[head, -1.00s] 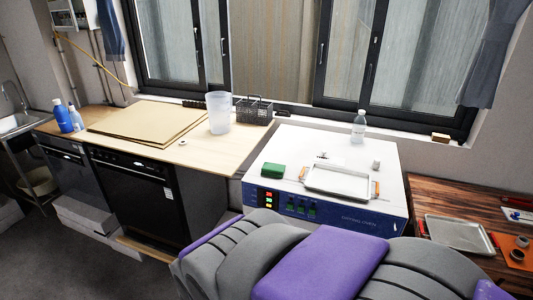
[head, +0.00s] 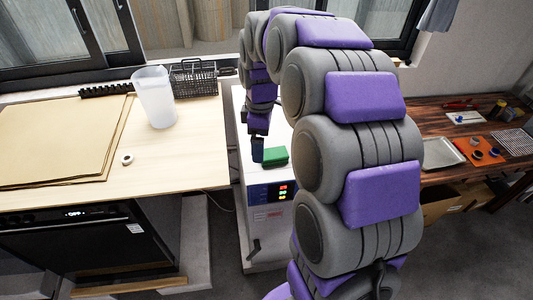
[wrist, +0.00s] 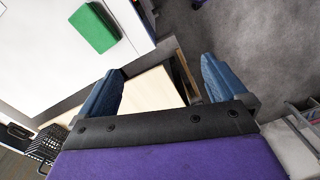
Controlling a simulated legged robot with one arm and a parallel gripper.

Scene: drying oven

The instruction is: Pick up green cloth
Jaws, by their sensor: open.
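The green cloth (head: 275,156) is a small folded block. It lies on the white top of the drying oven (head: 257,177), near the front left edge. My gripper (head: 257,152) hangs down just left of the cloth in the head view, apart from it as far as I can tell. In the wrist view the cloth (wrist: 94,27) lies at the upper left, outside my fingers. My gripper (wrist: 162,65) is open there, its two blue fingers spread with nothing between them.
A wooden counter on the left holds brown boards (head: 60,135), a clear plastic beaker (head: 154,97), a black basket (head: 193,80) and a small white ring (head: 127,160). A dark wooden table on the right holds a metal tray (head: 440,153) and small items.

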